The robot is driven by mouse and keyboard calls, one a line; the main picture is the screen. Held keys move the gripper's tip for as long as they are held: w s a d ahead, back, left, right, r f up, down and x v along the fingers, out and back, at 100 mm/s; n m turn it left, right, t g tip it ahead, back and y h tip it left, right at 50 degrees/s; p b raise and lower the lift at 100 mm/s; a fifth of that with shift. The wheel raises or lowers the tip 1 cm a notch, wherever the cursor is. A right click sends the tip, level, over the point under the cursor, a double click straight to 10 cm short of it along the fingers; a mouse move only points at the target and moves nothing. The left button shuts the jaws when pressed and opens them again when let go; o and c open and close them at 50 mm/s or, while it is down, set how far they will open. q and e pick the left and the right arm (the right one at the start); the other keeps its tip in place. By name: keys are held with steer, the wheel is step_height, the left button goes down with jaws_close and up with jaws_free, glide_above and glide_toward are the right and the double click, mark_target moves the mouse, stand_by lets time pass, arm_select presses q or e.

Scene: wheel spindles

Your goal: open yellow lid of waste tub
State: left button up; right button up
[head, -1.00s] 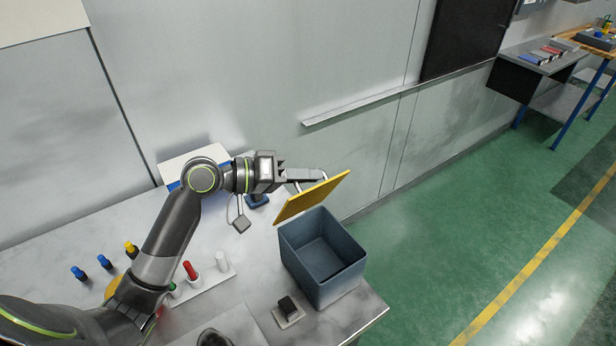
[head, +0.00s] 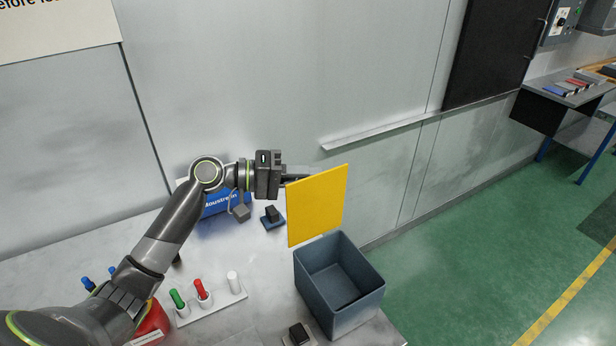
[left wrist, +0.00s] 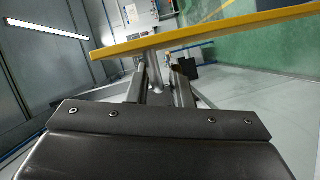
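The waste tub (head: 338,290) is a blue-grey open box at the right end of the bench, and its inside looks empty. Its yellow lid (head: 316,206) stands nearly upright at the tub's back edge, its flat face towards the head camera. My left gripper (head: 303,177) is at the lid's upper left, its fingertips partly hidden behind the lid. In the left wrist view, the lid (left wrist: 215,30) crosses edge-on above the fingers. A grey handle post (left wrist: 154,68) stands between the two open fingers, with gaps beside it. My right gripper is out of view.
A white rack (head: 213,307) with green, red and white pegs stands left of the tub. A small black block (head: 299,334) lies in front, another block (head: 272,214) behind. A blue box (head: 222,203) is by the wall. A wall ledge (head: 375,133) runs behind the lid.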

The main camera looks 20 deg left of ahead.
arm_select(q)
steer(key=shift+o, duration=0.9)
steer(key=b+v, duration=0.4)
steer(key=v, duration=1.3)
steer(key=shift+a, duration=0.2)
steer(key=shift+s+r, duration=0.1)
